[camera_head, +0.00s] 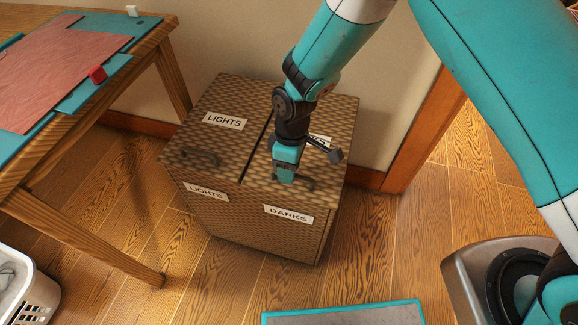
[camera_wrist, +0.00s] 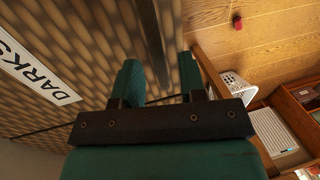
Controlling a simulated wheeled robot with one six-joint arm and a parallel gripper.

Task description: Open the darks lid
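The woven brown laundry hamper (camera_head: 240,220) has two lids side by side, both closed. The darks lid (camera_head: 338,115) is on the right, with a DARKS label on the front below it. A dark handle (camera_head: 309,184) sits near the front edge of this lid; it also shows as a bar in the wrist view (camera_wrist: 151,40). My gripper (camera_head: 286,177) points down at the handle. In the wrist view my gripper (camera_wrist: 163,85) has its teal fingers apart, with the bar between them and a gap on the right. My gripper partly hides the handle and the lid's label.
The lights lid (camera_head: 215,100) adjoins on the left, with its own handle (camera_head: 200,158). A wooden table (camera_head: 160,50) stands to the left. A white basket (camera_head: 40,295) is at lower left and a teal-edged mat (camera_head: 345,315) lies in front. The wall is close behind the hamper.

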